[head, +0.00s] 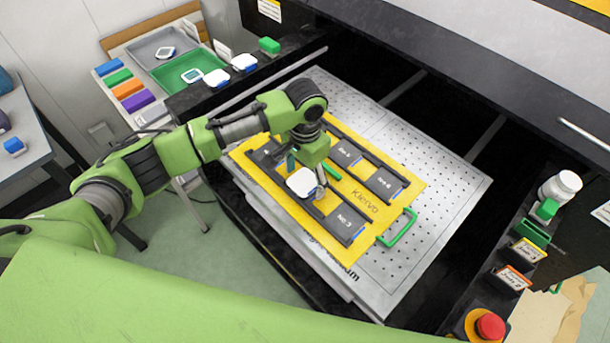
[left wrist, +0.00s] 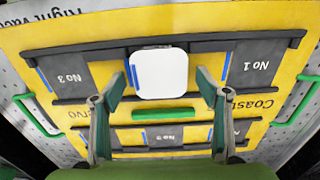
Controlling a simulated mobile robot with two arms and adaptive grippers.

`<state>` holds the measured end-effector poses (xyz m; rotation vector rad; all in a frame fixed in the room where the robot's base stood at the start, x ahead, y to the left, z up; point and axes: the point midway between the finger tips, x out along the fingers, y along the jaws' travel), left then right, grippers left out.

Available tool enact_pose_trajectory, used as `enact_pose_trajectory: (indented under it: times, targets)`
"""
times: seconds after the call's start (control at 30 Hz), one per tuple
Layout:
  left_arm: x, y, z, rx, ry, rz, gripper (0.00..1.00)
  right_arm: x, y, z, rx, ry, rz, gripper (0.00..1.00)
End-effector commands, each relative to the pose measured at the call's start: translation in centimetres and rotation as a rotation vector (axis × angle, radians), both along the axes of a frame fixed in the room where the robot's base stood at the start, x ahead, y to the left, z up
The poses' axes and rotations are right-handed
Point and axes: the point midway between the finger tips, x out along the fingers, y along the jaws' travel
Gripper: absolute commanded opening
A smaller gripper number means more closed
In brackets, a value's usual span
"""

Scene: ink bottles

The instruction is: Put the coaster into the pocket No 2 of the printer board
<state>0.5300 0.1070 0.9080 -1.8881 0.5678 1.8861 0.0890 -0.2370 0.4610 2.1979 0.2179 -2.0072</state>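The white coaster (head: 302,182) lies on the yellow printer board (head: 396,222), over the pocket in the front row. In the left wrist view the coaster (left wrist: 160,73) sits between pocket No 3 (left wrist: 72,77) and pocket No 1 (left wrist: 255,62), covering the pocket there and its label. It looks flat and square to the row, with a blue strip at its left edge. My left gripper (left wrist: 157,95) is open, its fingers apart on either side of the coaster and not touching it. In the head view the left gripper (head: 308,168) is just above the coaster. My right gripper is out of view.
The board lies on a perforated metal bed (head: 440,185) and has a green handle (head: 397,228). More white coasters (head: 244,62) are on the black ledge and in the grey (head: 150,52) and green trays (head: 172,78). A red button (head: 489,326) is at bottom right.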

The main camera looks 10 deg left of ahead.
Motion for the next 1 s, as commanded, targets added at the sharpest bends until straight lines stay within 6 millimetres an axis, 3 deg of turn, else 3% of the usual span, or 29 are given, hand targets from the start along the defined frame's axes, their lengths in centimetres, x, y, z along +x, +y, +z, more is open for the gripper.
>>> enact_pose_trajectory:
  times: [0.37, 0.8, 1.0]
  targets:
    - [0.1, 0.0, 0.9, -0.001, -0.002, 0.000, 0.68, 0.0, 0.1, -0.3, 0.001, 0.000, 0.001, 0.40]
    - [0.1, -0.1, 9.5, -0.001, -0.004, -0.001, 0.68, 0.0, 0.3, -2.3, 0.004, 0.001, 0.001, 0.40]
    - [0.0, -0.1, 11.8, -0.001, -0.001, 0.000, 0.68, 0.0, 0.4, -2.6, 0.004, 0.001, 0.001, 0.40]
